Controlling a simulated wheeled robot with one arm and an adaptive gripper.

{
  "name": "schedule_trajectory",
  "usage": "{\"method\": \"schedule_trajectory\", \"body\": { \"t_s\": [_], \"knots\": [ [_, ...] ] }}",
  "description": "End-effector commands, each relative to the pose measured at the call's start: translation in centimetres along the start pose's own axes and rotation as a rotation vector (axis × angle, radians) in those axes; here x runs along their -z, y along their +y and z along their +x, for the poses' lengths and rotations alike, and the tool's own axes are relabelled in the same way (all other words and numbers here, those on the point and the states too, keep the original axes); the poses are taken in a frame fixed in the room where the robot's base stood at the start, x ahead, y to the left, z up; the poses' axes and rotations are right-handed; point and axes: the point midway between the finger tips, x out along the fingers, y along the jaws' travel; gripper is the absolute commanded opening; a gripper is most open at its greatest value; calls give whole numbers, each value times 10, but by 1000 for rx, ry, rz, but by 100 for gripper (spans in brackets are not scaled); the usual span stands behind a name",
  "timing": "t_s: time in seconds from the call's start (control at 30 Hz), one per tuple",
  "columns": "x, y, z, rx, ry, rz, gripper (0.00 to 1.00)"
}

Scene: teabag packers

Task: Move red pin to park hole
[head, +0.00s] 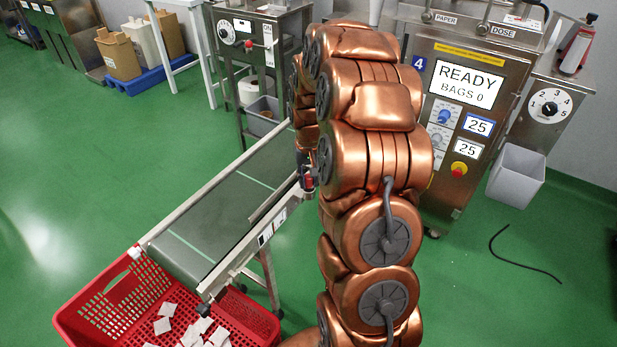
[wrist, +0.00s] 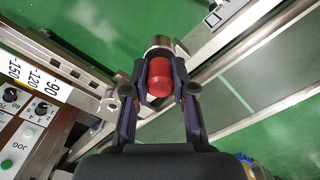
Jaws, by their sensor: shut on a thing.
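In the wrist view the red pin (wrist: 159,79) is a short red cylinder with a rounded end. My gripper (wrist: 160,76) is shut on it, one dark finger on each side. A silvery metal collar (wrist: 159,45) shows just beyond the red part; I cannot tell whether it is part of the pin or a socket. In the head view a small red piece (head: 308,181) shows at the conveyor's side rail, and my arm hides most of my gripper. I cannot make out the park hole for certain.
The green conveyor (head: 222,207) slopes to a red crate (head: 262,325) with several teabags. A metal scale (wrist: 38,75) marked with numbers and a knob panel (wrist: 12,120) lie left in the wrist view. The machine reading READY (head: 466,82) stands behind my arm.

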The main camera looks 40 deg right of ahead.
Motion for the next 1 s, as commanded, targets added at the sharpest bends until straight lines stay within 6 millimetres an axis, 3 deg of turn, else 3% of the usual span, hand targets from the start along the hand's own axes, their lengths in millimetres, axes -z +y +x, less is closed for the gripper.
{"method": "schedule_trajectory", "body": {
  "t_s": [0.47,0.5,0.7,0.77,1.0],
  "knots": [
    [0,0,10,0,-1,0,0],
    [0,0,10,0,-1,0,27],
    [0,0,10,0,-1,0,48],
    [0,0,10,0,-1,0,54],
    [0,0,10,0,-1,0,54]
  ]
}}
